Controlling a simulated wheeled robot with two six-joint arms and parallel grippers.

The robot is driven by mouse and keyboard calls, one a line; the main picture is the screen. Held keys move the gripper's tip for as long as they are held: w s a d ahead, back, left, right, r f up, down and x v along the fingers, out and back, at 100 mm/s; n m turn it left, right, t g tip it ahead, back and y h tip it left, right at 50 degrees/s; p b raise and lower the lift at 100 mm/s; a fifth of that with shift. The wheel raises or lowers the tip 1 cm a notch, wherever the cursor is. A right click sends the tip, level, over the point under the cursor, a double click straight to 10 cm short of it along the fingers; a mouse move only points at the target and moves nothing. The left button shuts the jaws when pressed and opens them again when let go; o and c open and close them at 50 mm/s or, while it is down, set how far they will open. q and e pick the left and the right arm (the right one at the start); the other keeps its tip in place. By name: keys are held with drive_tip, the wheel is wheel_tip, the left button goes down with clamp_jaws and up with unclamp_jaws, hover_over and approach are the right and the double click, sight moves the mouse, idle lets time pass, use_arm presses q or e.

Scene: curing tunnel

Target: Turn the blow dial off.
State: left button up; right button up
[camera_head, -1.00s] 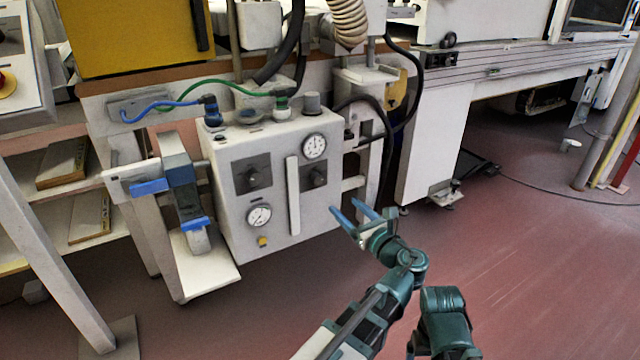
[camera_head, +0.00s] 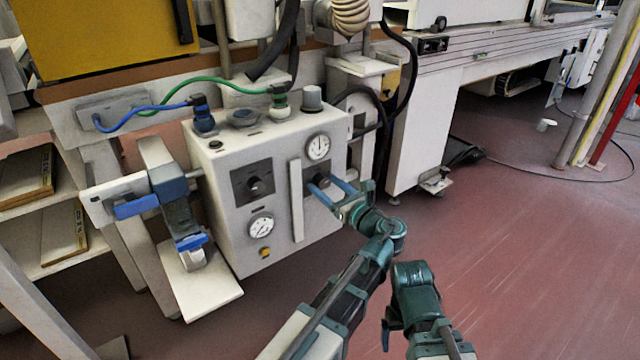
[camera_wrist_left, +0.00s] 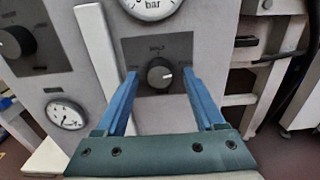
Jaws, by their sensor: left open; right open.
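My left gripper (camera_head: 325,184) is open in front of the right-hand dial (camera_head: 320,176) on the grey control box (camera_head: 225,222). In the left wrist view, this dial (camera_wrist_left: 160,74) is a dark round knob on a dark square plate, with a pale pointer mark toward the right. My blue fingertips (camera_wrist_left: 159,74) lie either side of it with gaps, not visibly touching. The lettering above it is too blurred to read surely. A second dial (camera_head: 254,186) on a dark plate is to the left, beyond a pale vertical bar. No fingers of my right arm show.
A pressure gauge (camera_head: 318,147) is above the right-hand dial, and another gauge (camera_head: 260,227) is lower left. A pale vertical bar (camera_head: 296,200) stands close to my left finger. A clamp with blue parts (camera_head: 172,190) is left of the box. Open red floor (camera_head: 510,250) lies at right.

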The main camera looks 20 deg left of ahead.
use_arm(q)
clamp_jaws()
